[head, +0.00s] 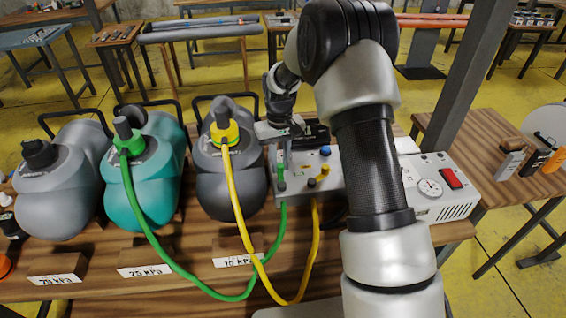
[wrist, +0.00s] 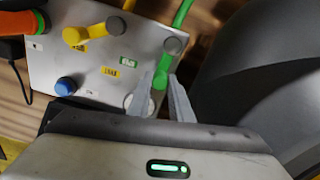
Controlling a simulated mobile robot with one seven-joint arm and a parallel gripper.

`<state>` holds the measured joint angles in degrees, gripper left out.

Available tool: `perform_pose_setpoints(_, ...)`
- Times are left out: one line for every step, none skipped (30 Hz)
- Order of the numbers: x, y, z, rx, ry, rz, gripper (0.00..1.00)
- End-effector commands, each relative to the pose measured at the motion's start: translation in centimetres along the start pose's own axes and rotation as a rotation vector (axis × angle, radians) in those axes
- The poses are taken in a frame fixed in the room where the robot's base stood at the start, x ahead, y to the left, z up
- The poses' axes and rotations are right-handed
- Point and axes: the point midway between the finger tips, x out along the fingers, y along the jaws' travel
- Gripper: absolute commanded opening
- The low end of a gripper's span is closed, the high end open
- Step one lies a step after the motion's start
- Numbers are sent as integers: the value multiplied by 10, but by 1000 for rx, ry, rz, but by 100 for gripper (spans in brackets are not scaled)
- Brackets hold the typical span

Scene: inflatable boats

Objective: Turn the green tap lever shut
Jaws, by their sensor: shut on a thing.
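The green tap lever (wrist: 164,68) sits on a grey valve panel (wrist: 48,55), below a round grey cap in the wrist view. It points away from the green hose (wrist: 182,14), roughly in line with it. My gripper (wrist: 163,88) has one finger on each side of the lever's free end and is shut on it. The green hose (head: 161,251) runs from the panel to the teal boat pump bag (head: 148,178).
A yellow lever (wrist: 88,32) stands crosswise to its hose beside the green one. A blue knob (wrist: 66,86) is also on the panel. A dark grey bag (head: 231,184) with a yellow hose (head: 237,200) stands close left of my gripper. A gauge box (head: 438,187) stands right.

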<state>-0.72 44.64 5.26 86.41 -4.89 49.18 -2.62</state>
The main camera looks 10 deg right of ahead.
Motion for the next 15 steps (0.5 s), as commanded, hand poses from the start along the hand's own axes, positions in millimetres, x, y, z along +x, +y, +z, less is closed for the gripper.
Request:
perform_pose_setpoints(0,-1,0,-15,0,-1,0)
perform_pose_setpoints(0,-2,0,-23,0,0,0)
perform_pose_setpoints(0,-2,0,-33,0,0,0)
perform_pose_setpoints(0,-2,0,-40,0,0,0)
perform_pose_setpoints(0,-2,0,-45,0,0,0)
perform_pose_setpoints(0,-3,-1,-50,0,0,0)
perform_pose_setpoints(0,-3,-1,-53,0,0,0)
perform_pose_setpoints(0,-3,-1,-56,0,0,0)
perform_pose_setpoints(0,-3,-1,-59,0,0,0)
perform_pose_setpoints(0,-3,-1,-61,0,0,0)
perform_pose_setpoints(0,-3,-1,-62,0,0,0)
perform_pose_setpoints(0,-3,-1,-63,0,0,0)
perform_pose_setpoints(0,-4,-1,-63,0,0,0)
perform_pose_setpoints(0,-4,-1,-63,0,0,0)
perform_pose_setpoints(0,-4,-1,-63,0,0,0)
